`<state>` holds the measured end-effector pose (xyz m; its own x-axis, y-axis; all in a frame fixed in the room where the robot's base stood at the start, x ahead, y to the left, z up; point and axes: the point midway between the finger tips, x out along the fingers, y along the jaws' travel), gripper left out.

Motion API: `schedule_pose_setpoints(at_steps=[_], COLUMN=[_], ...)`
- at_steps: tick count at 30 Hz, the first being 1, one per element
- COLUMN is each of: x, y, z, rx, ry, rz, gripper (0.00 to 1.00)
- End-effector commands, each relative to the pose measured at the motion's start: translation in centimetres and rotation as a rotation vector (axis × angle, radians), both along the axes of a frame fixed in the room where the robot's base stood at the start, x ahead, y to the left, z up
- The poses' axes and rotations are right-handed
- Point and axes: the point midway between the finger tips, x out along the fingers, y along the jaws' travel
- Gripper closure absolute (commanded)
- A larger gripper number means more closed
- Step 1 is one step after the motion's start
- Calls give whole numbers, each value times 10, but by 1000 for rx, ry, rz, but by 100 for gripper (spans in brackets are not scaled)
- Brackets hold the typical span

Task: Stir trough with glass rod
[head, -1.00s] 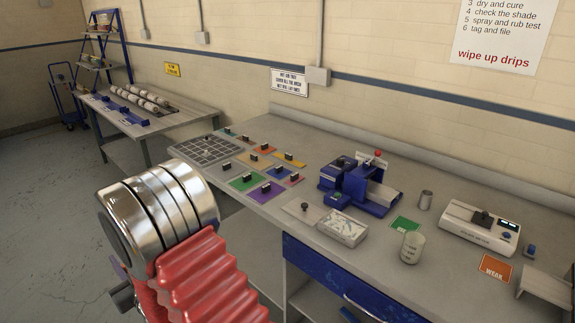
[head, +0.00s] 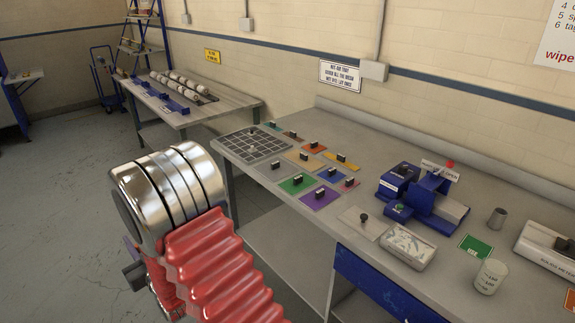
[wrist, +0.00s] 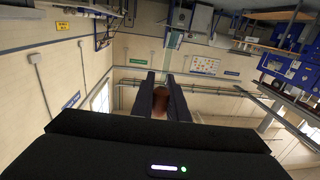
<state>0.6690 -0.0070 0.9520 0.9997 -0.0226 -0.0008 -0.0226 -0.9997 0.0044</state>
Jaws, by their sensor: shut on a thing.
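My gripper (wrist: 161,84) shows in the wrist view with its two dark fingers close together. It is shut on a small brownish, rounded thing (wrist: 160,102) between the fingers. I cannot tell whether this is part of the glass rod. In the head view my arm's red bellows and metal joint fill the lower left, and the fingers are hidden. I see no clear glass rod or trough. A long low blue fixture (head: 156,99) lies on the far left bench beside white rollers (head: 180,86), and I cannot tell if it is the trough.
Open floor (head: 60,200) lies left.

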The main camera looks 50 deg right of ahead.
Motion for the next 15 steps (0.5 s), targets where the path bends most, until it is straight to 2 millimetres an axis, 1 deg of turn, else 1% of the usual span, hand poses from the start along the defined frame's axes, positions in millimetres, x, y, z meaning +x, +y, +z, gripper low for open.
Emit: schedule_pose_setpoints(at_steps=[5, 15], x=[0, 0], y=[1, 10], z=[0, 0], rx=[0, 0], ry=[0, 0], rz=[3, 17], gripper=[100, 100])
